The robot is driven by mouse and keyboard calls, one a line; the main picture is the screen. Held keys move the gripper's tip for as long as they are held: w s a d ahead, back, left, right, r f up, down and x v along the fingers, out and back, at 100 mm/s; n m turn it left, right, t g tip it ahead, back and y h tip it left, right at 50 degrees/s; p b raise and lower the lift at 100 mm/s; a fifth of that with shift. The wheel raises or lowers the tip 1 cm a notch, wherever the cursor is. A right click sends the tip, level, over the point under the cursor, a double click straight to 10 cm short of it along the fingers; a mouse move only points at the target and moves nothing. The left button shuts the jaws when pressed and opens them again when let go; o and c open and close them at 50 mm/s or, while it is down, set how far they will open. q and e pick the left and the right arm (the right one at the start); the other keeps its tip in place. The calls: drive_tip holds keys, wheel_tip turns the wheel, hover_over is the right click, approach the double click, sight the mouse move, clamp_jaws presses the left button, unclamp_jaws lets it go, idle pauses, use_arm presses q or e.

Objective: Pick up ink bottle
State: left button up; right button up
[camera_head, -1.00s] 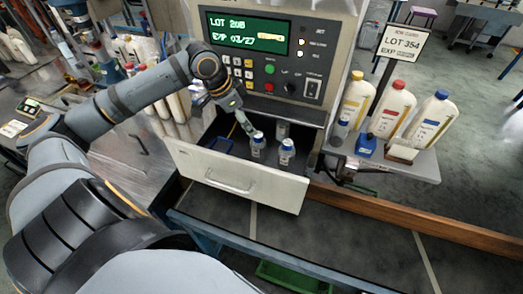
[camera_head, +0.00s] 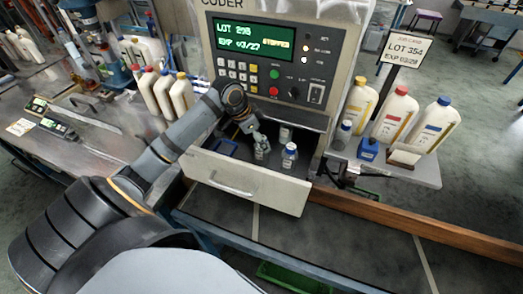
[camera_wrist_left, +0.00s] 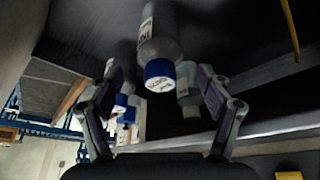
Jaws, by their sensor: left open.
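Small ink bottles stand in the open drawer (camera_head: 250,186) under the coder. One bottle (camera_head: 262,154) is at my left gripper (camera_head: 259,142), which partly covers it. In the left wrist view, the open fingers (camera_wrist_left: 160,92) lie on either side of a blue-capped bottle (camera_wrist_left: 160,50). I cannot tell if they touch it. A second bottle (camera_wrist_left: 188,88) shows behind, near the right finger. My right gripper is not in view.
The coder (camera_head: 282,60) rises right behind the drawer. A side shelf (camera_head: 412,172) holds large capped bottles, a small bottle (camera_head: 343,135), a blue item (camera_head: 368,150) and a lot sign (camera_head: 404,47). More white bottles (camera_head: 163,92) stand at the left.

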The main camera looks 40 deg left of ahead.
use_arm(q)
drive_tip(key=shift+x, duration=1.15)
drive_tip(key=shift+c, duration=0.5)
drive_tip(key=shift+c, duration=1.2)
drive_tip(key=shift+r, duration=0.1)
clamp_jaws()
